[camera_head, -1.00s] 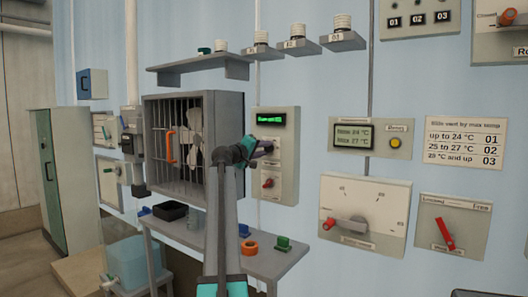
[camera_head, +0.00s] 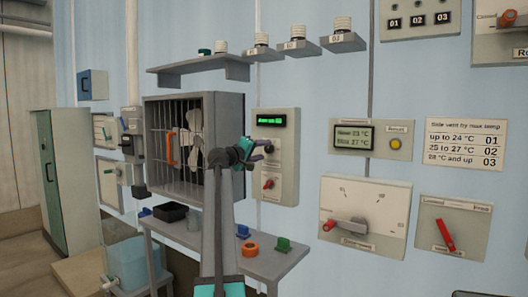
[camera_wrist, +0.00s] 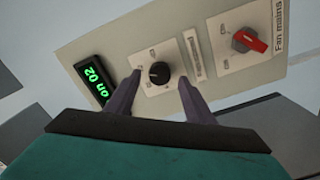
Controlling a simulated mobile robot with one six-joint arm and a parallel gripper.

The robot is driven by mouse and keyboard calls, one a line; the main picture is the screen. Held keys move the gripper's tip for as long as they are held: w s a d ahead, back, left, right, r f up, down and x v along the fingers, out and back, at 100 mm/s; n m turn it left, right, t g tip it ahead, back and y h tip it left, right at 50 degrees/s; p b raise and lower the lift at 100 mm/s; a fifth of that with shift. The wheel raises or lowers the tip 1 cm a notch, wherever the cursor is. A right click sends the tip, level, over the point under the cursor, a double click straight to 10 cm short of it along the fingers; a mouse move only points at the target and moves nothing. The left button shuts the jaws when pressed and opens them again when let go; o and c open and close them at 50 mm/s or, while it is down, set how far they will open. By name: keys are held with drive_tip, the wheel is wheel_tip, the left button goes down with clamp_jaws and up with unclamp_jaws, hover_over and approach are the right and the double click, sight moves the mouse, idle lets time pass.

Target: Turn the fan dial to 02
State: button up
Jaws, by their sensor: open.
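The fan dial is a round black knob (camera_wrist: 158,72) on a pale plate of the control panel (camera_head: 286,178). The green display (camera_wrist: 97,84) beside it reads "on 02" in the wrist view. My gripper (camera_wrist: 159,80) is open, its two fingers apart on either side of the dial in that view. I cannot tell whether they touch it. In the head view my gripper (camera_head: 266,149) is in front of the panel and partly hides the dial. The fan (camera_head: 194,145) is behind bars in a grey box.
A red fan mains switch (camera_wrist: 248,41) is near the dial. A shelf (camera_head: 272,262) with small coloured parts is below the panel.

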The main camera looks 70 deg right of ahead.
drive_tip(key=v, duration=1.2)
idle(0.3)
